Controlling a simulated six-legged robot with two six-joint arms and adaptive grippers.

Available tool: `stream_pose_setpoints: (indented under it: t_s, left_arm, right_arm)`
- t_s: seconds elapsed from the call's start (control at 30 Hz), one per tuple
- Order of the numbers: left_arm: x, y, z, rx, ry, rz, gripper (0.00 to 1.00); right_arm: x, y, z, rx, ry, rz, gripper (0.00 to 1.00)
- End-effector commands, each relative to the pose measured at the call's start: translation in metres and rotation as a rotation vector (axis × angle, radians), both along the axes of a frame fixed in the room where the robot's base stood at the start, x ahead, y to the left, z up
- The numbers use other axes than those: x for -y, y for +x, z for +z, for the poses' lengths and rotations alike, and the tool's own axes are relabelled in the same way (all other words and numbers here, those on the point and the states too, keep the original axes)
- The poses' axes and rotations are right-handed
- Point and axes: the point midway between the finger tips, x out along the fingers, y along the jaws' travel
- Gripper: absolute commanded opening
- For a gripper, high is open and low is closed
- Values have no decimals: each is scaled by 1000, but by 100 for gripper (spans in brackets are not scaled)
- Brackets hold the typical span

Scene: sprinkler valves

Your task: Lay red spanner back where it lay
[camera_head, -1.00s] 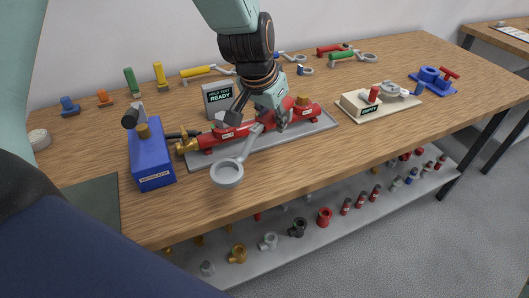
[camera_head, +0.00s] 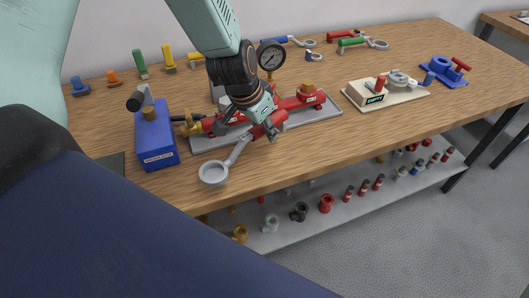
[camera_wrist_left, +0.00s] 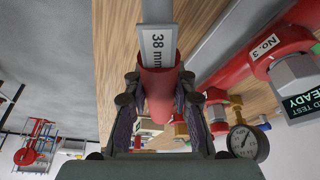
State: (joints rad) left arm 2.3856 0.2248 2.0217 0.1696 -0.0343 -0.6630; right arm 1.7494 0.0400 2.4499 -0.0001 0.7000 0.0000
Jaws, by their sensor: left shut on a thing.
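My left gripper (camera_head: 271,128) is shut on the red handle of a spanner (camera_head: 262,124). The spanner's grey shank runs down left to a grey ring head (camera_head: 213,173), which shows over the front of the bench. In the left wrist view the red handle (camera_wrist_left: 158,85) sits between the fingers, and the shank bears a "38 mm" label. The gripper is in front of the red valve assembly (camera_head: 310,98) on its grey tray (camera_head: 325,112). Another red-handled spanner (camera_head: 340,36) lies at the back of the bench. My right gripper is not in view.
A blue pump box (camera_head: 156,145) stands left of the tray. A pressure gauge (camera_head: 271,56) rises behind it. A cream "EMPTY" board (camera_head: 395,93) and blue fixture (camera_head: 440,72) are to the right. Green-handled (camera_head: 352,41) and blue-handled (camera_head: 275,39) spanners lie behind.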

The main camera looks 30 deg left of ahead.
Motion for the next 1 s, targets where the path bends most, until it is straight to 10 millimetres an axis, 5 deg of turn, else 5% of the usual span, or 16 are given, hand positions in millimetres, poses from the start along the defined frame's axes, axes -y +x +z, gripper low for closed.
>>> stream_pose_setpoints:
  t_s: [0.7, 1.0]
  left_arm:
    - [2, 2, -52, 3, 1, 0, 0]
    - [2, 2, -53, 3, 2, -1, 0]
  right_arm:
    - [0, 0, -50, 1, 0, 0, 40]
    - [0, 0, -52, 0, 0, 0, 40]
